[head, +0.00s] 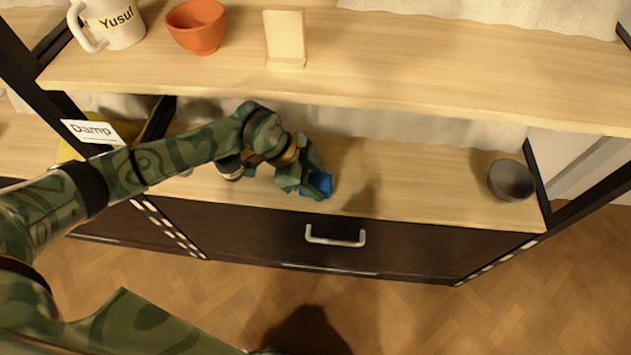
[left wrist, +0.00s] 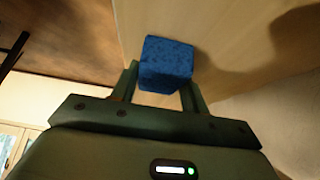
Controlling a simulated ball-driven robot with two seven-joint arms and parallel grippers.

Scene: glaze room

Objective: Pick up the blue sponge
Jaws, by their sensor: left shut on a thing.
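The blue sponge (head: 317,186) is near the front edge of the lower wooden shelf, partly hidden by my left gripper (head: 308,180). In the left wrist view the sponge (left wrist: 166,62) is a blue block between the two fingers of my left gripper (left wrist: 160,88), which is shut on it. I cannot tell whether the sponge touches the shelf or is just above it. My right gripper is in neither view.
A dark grey bowl (head: 511,180) stands at the right end of the lower shelf (head: 430,185). The upper shelf (head: 400,62) holds a mug (head: 112,24), an orange pot (head: 197,26) and a pale upright block (head: 284,38). A "Damp" sign (head: 92,132) is at left. A drawer handle (head: 335,238) sticks out below.

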